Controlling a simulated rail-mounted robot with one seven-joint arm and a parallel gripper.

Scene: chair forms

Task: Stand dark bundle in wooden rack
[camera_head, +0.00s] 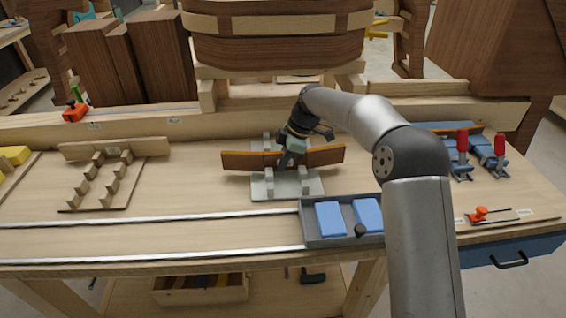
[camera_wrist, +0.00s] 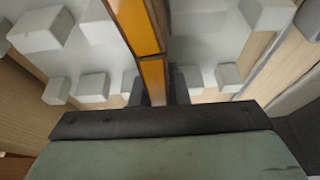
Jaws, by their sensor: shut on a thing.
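The bundle (camera_head: 323,157) is a long strip, dark reddish brown with an orange edge, lying lengthwise left to right at the pale grey notched stand (camera_head: 288,193). My gripper (camera_head: 289,160) is shut on its middle, from above. In the wrist view the bundle (camera_wrist: 138,25) shows as orange faces with a dark seam, running between the fingers (camera_wrist: 157,90). Pale blocks of the stand (camera_wrist: 95,86) lie on both sides of it. I cannot tell whether the bundle touches the stand. The wooden rack (camera_head: 128,190), with two rows of pegs and a back board, stands empty at the left.
A grey tray (camera_head: 308,232) with blue blocks sits in front of the stand. Metal rails (camera_head: 150,219) cross the front left. Blue clamps with red handles (camera_head: 463,155) are at the right. A wooden beam (camera_head: 230,120) runs along the back. Bench between rack and stand is clear.

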